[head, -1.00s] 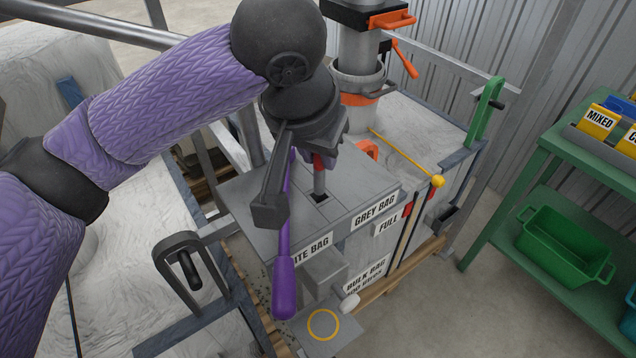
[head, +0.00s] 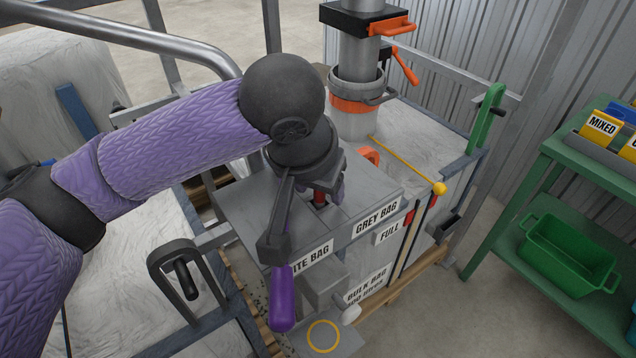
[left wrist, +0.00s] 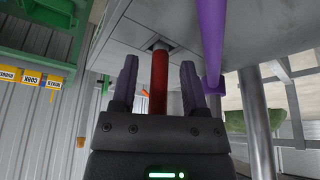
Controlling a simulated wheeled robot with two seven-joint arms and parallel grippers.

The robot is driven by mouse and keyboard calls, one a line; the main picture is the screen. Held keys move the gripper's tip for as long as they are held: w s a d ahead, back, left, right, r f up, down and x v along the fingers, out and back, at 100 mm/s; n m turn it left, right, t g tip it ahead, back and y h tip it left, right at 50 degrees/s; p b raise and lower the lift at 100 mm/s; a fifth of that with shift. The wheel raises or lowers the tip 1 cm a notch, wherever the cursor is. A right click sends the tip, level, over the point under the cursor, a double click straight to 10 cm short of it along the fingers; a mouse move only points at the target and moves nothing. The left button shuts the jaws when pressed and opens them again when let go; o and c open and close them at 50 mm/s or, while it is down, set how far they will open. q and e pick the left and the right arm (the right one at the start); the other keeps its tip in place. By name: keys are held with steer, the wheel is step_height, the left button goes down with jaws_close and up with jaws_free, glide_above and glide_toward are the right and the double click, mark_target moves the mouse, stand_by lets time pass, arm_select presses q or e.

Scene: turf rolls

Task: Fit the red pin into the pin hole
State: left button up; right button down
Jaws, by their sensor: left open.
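The red pin (head: 319,198) stands upright at the square pin hole in the grey top plate of the bagging stand. In the left wrist view the red pin (left wrist: 160,82) runs between my fingers, and its grey end is at the dark square hole (left wrist: 157,43). How deep it sits is hard to tell. My left gripper (head: 323,182) is just above the plate, around the pin; in the left wrist view the gripper (left wrist: 159,75) is open, with a gap on both sides of the pin. My right gripper is not in view.
A purple-handled lever (head: 283,298) hangs close beside my left wrist. A grey pipe with an orange collar (head: 355,104) rises behind. A yellow-knobbed rod (head: 439,188) and a green shelf with a green crate (head: 567,255) are to the right.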

arm_select(q)
steer(key=p+v, duration=0.3)
steer(key=v, duration=0.9)
